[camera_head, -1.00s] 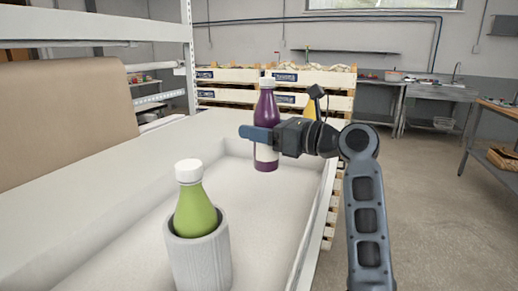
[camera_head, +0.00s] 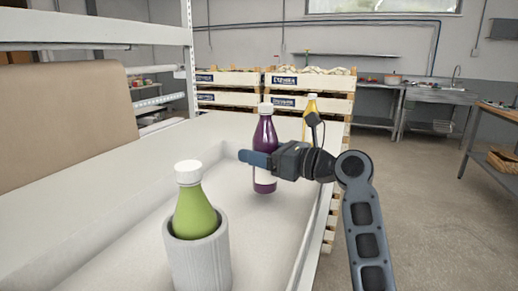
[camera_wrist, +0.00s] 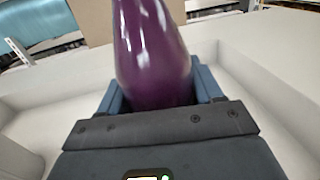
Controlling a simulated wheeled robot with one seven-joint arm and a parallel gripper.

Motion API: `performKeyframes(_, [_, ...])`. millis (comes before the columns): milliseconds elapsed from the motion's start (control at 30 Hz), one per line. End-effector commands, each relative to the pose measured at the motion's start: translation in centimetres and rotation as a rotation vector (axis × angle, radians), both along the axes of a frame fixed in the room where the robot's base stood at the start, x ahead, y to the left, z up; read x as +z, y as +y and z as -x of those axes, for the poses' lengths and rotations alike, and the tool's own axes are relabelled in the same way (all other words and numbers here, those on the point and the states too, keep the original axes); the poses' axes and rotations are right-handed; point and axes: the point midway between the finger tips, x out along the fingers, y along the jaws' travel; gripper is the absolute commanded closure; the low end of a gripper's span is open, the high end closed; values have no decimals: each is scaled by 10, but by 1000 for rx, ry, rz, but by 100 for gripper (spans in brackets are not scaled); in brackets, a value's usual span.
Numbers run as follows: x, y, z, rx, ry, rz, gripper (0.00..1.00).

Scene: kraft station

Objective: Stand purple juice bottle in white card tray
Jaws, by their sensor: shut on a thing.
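The purple juice bottle (camera_head: 265,135) with a white cap is upright over the far part of the white card tray (camera_head: 120,240). My gripper (camera_head: 258,160) is shut on the bottle around its middle, coming from the right. In the wrist view the purple bottle (camera_wrist: 150,55) stands between the two blue fingers (camera_wrist: 158,92). The tray's low walls surround it. I cannot tell whether the bottle's base touches the tray floor.
A green bottle (camera_head: 194,212) stands in a ribbed grey-white cup (camera_head: 198,255) in the near part of the tray. A yellow bottle (camera_head: 310,108) is behind my gripper. A brown cardboard box (camera_head: 65,115) is at left. Stacked crates (camera_head: 230,78) are behind.

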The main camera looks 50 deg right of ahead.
Motion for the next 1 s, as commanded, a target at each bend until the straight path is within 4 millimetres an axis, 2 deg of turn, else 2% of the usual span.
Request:
performKeyframes(233, [-3, 0, 0, -1, -2, 1, 84])
performKeyframes(267, [-4, 0, 0, 0, 0, 0, 32])
performKeyframes(500, [-4, 0, 0, 0, 0, 1, 9])
performKeyframes(767, [-3, 0, 0, 0, -1, 1, 9])
performKeyframes(900, [8, 0, 0, -2, -4, 4, 9])
performKeyframes(1000, [8, -4, 17, -4, 0, 0, 9])
